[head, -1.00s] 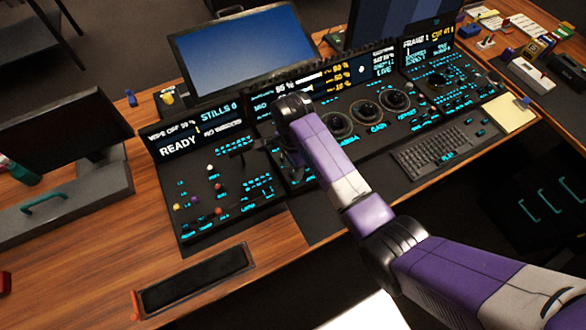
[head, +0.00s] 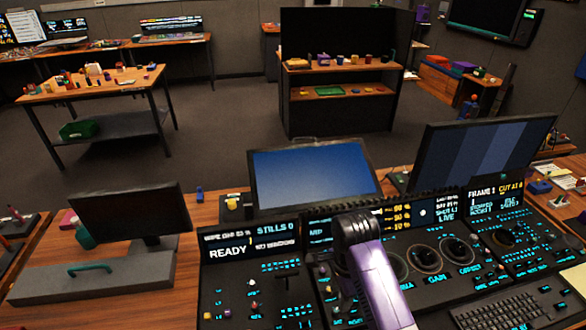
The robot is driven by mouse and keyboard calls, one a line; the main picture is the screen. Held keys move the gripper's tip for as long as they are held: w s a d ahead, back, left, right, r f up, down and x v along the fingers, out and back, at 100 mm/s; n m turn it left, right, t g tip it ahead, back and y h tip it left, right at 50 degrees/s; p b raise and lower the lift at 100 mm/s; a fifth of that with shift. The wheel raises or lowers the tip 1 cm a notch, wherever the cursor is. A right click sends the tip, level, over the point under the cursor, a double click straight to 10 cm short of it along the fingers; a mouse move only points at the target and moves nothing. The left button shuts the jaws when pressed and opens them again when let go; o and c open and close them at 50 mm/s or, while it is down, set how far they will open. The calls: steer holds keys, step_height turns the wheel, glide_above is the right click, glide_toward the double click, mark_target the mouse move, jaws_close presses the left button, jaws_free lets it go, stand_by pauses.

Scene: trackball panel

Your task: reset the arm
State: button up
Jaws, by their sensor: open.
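My purple arm reaches in from the bottom of the head view over the middle of the control panel (head: 233,275). Its dark wrist joint is bent at the top. My gripper (head: 343,290) points down beside the purple link, over the panel. It is mostly hidden by my own arm, and only a small dark part shows at the left of the link. It is open, and I see nothing held in it. I cannot tell how far its fingertips are from the panel.
A blue-screened monitor (head: 312,177) and a striped monitor (head: 478,155) stand behind the panel. A dark monitor (head: 130,213) stands at the left. A keyboard (head: 497,316) lies at the lower right. A worktable (head: 95,92) and a shelf unit (head: 340,108) stand across open floor.

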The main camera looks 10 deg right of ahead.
steer(key=w+a+r+n+t, duration=0.2)
steer(key=w+r+n+t, duration=0.3)
steer(key=w+n+t, duration=0.35)
steer(key=s+r+n+t+b, duration=0.1)
steer(key=s+r+n+t, duration=0.1)
steer(key=s, duration=1.2)
steer(key=s+d+r+n+t+b, duration=0.1)
steer(key=s+r+n+t+b, duration=0.1)
steer(key=s, duration=1.3)
steer(key=s+r+n+t+b, duration=0.2)
steer(key=s+n, duration=0.2)
steer(key=s, duration=1)
steer(key=shift+s+d+r+n, duration=0.3)
steer(key=shift+d+r+n, duration=0.05)
steer(key=shift+d+r, duration=0.05)
steer(key=shift+d, duration=0.15)
